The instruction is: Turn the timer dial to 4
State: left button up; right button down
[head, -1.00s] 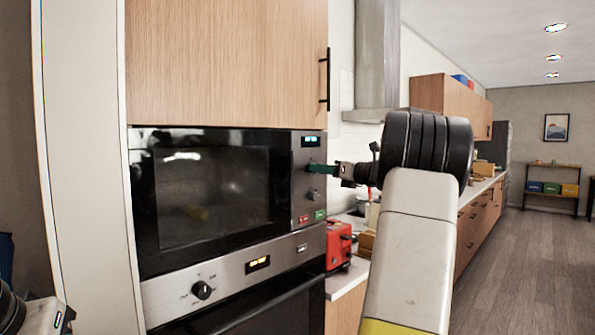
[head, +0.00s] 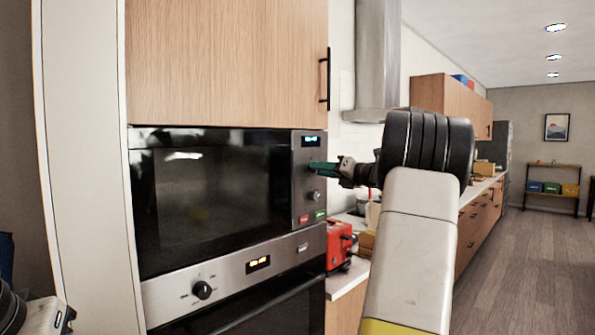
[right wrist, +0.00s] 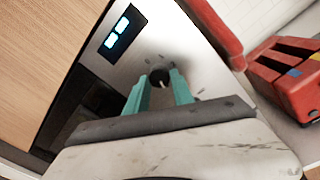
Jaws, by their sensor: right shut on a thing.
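The microwave's control panel (head: 300,150) has a lit display (head: 310,141) at its top. A small black dial (right wrist: 160,78) with a pale mark sits below the display in the right wrist view. My right gripper (head: 312,167) has its green fingers at the panel, and in the right wrist view they sit on both sides of this dial, shut on it. The fingers cover the dial in the head view. A second, silver-grey knob (head: 314,195) is lower on the panel. The numbers around the dial are too small to read. My left gripper is not in view.
Red and green buttons (head: 311,217) are below the knobs. An oven with a black knob (head: 202,290) is under the microwave. A red toaster (head: 338,246) stands on the counter to the right, and a wood cabinet (head: 225,60) is above. The floor at right is clear.

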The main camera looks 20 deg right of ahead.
jog(key=shift+f, duration=0.2)
jog(key=c, duration=1.1)
grip_release()
jog(key=shift+r, duration=0.1)
jog(key=shift+s, duration=0.1)
jog(key=v, duration=0.7)
jog(key=shift+s+d, duration=0.2)
jog(key=shift+s, duration=0.1)
